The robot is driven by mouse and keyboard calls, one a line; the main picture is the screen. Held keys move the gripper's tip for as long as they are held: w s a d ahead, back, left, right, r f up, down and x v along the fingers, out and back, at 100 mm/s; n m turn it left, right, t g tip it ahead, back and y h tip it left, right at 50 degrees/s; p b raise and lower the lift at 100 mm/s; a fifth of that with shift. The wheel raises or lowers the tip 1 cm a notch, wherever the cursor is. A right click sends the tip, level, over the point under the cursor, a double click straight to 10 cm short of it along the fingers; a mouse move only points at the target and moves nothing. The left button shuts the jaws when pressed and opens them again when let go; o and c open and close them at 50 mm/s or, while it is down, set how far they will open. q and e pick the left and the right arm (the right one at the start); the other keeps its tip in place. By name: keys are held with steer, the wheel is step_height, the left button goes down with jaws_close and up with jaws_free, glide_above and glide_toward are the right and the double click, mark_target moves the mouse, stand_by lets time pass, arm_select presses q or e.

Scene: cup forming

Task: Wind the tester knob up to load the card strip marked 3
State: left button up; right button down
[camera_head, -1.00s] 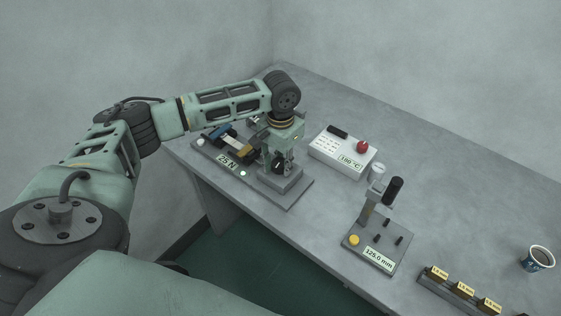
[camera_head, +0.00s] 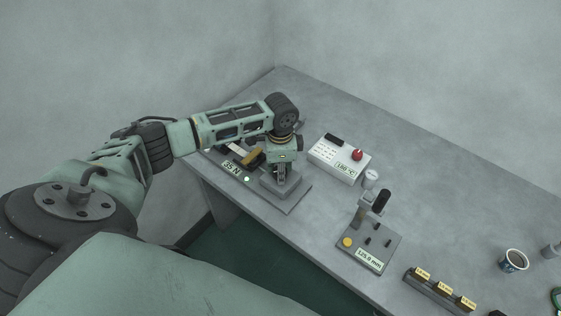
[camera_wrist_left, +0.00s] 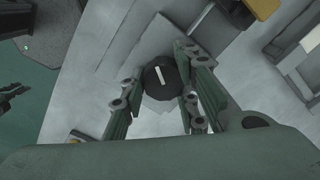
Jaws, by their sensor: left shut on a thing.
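The tester (camera_head: 297,197) is a dark grey plate at the left end of the bench, with a display (camera_head: 232,168) that reads about 35 N and a small lit lamp beside it. My left gripper (camera_head: 281,170) points down over the tester's grey block and hides the knob in the head view. In the left wrist view the round black knob (camera_wrist_left: 161,77) with a white pointer line sits between the fingers of my left gripper (camera_wrist_left: 166,92), which are shut on it. A pale strip (camera_head: 238,149) shows by the brownish-yellow jaw (camera_head: 254,159), partly behind my arm; no number is readable.
A white box (camera_head: 338,160) marked 180 °C with a red knob stands right of the tester. A gauge stand (camera_head: 368,249) reads about 125.0 mm. A rack of yellow-labelled blocks (camera_head: 440,290) and a cup (camera_head: 513,261) stand further right.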

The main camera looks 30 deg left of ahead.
arm_select(q)
steer(key=shift+s+d+m+p, duration=0.2)
steer(key=shift+m+p, duration=0.15)
steer(key=shift+m, duration=0.65)
steer(key=shift+f, duration=0.15)
steer(key=o, duration=1)
steer(key=shift+o, duration=0.2)
steer(key=shift+w+a+r, duration=0.1)
steer(key=shift+r, duration=0.3)
step_height(320, 180, up, 12)
steer(key=shift+f, duration=0.25)
